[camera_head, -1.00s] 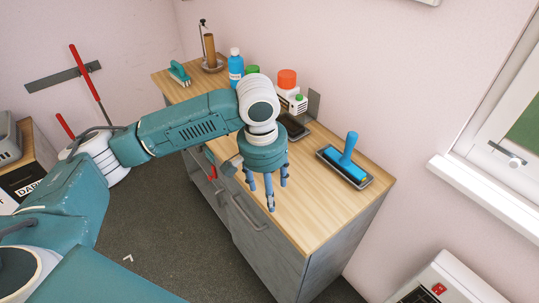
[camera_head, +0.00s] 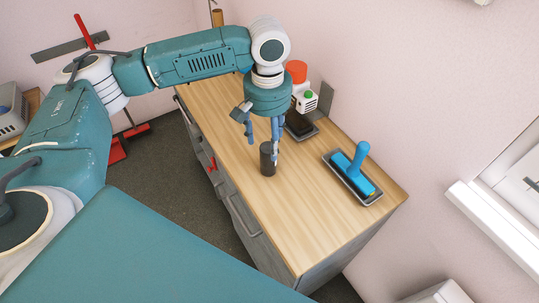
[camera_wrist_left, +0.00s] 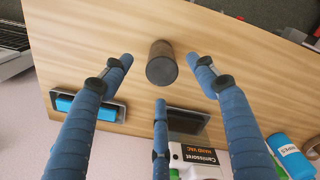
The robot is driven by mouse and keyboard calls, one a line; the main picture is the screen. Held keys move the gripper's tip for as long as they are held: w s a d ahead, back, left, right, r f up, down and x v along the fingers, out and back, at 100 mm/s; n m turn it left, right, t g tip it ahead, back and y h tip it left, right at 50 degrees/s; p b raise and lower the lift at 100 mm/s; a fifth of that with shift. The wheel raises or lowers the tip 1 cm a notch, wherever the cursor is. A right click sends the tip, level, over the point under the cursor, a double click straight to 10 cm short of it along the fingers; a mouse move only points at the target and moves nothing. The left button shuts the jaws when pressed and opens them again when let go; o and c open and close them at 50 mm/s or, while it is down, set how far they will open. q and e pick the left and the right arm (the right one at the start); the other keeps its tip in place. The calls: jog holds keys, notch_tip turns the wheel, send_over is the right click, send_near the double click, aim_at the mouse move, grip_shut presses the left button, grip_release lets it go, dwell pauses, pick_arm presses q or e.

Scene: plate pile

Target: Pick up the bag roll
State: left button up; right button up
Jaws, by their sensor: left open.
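The bag roll, a dark upright cylinder (camera_head: 267,158), stands on the wooden cabinet top near its front edge. In the left wrist view the roll (camera_wrist_left: 161,64) shows end-on between the fingertips. My left gripper (camera_head: 264,142) points down at the roll with its three blue fingers spread open. In the left wrist view the gripper (camera_wrist_left: 160,74) has one finger on each side of the roll and a third below it, with gaps showing. Part of the roll is hidden behind a finger in the head view. My right gripper is not in view.
A blue-handled roller (camera_head: 352,170) lies in a dark tray (camera_head: 371,199) to the right on the wooden cabinet top (camera_head: 300,220). A white hand vac (camera_head: 303,98) and a dark flat tray (camera_head: 300,125) stand behind the gripper. The front right of the top is clear.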

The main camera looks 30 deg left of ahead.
aim_at(268, 147)
pick_arm(q)
jog(key=shift+f, duration=0.7)
jog(key=f+p, duration=0.1)
jog(key=f, duration=0.1)
jog(key=f+p, duration=0.1)
jog(key=f, duration=0.2)
jog(key=shift+w+a, duration=0.1)
jog(key=shift+w, duration=0.1)
jog(key=shift+f, duration=0.15)
jog(key=shift+c, duration=0.6)
jog(key=c, duration=1.2)
jog(key=shift+c, duration=0.2)
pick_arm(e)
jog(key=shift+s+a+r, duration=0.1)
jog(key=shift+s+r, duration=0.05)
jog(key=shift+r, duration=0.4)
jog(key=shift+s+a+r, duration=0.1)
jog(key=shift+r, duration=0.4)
